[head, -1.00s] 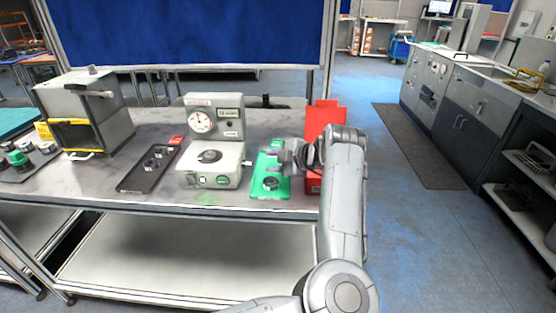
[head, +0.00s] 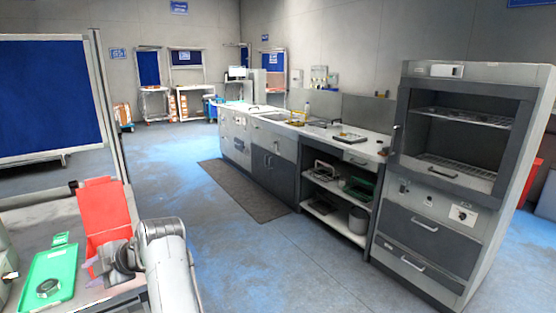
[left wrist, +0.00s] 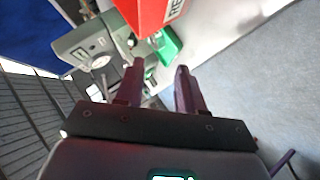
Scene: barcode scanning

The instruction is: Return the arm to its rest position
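My left arm (head: 166,262) comes up from the bottom of the head view. Its left gripper (head: 112,260) is in front of the red bin, to the right of the green tray. In the left wrist view the two fingers (left wrist: 160,68) stand apart with nothing visible held between them. My right gripper is not in view. The green tray (head: 62,265) lies on the bench with a dark round part (head: 48,287) on it. The green tray also shows in the left wrist view (left wrist: 170,45), beyond the fingers.
The red bin (head: 103,208) stands on the bench (head: 40,213), close behind the gripper. A grey gauge machine (left wrist: 85,45) shows in the left wrist view. A long counter (head: 262,150) and a tall cabinet (head: 425,225) stand at right. Open blue floor (head: 270,265) lies between.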

